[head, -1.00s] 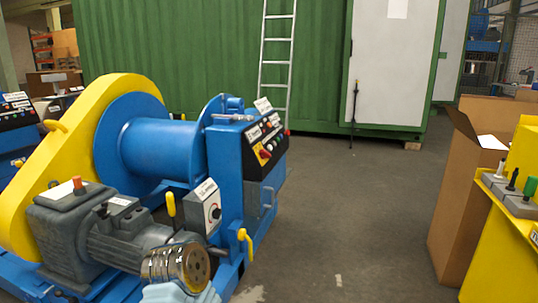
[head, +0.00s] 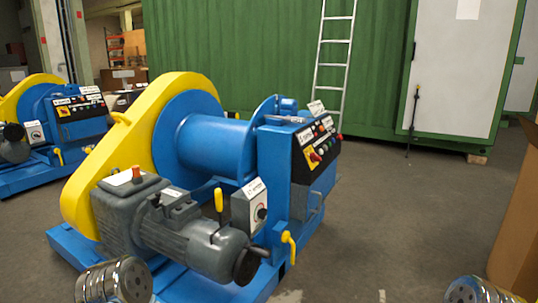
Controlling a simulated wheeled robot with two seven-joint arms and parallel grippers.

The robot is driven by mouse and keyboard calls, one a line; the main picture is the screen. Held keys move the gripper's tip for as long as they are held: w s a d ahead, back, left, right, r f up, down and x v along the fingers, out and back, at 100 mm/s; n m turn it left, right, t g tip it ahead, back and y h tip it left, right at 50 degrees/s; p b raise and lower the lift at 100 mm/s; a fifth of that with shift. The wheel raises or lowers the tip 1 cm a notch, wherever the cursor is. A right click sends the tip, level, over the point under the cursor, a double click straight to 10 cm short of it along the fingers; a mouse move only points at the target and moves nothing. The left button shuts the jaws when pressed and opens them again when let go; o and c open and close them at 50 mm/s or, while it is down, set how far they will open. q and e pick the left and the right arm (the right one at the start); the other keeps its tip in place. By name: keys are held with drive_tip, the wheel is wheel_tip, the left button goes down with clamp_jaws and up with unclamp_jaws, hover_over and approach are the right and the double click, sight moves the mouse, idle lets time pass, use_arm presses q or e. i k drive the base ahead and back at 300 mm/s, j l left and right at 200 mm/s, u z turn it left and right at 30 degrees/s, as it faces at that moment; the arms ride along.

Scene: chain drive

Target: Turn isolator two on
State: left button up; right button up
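A blue winch (head: 270,165) with a yellow chain guard (head: 95,190) stands close in front. Its black panel carries a red rotary switch on a yellow plate (head: 314,156). A grey box with a black knob (head: 260,213) is mounted lower on it. A second winch (head: 75,118) stands at the far left, with its own red-and-yellow switch (head: 64,111) and grey knob box (head: 35,134). The labels are too small to read, so I cannot tell which is isolator two. Metal parts of my arms show at the bottom edge; neither gripper's fingers are visible.
A grey motor (head: 195,240) with a yellow lever (head: 218,200) juts out at the near winch's front. A cardboard box (head: 516,225) stands at the right edge. A green container (head: 230,50) with a ladder (head: 333,60) is behind. The floor right of the winch is clear.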

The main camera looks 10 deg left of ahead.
sight(314, 157)
drive_tip(key=i+l+u, duration=0.2)
drive_tip(key=u, duration=0.15)
drive_tip(key=i+l+u, duration=0.15)
drive_tip(key=l+u, duration=0.25)
drive_tip(key=i+l+u, duration=0.15)
drive_tip(key=l+u, duration=0.2)
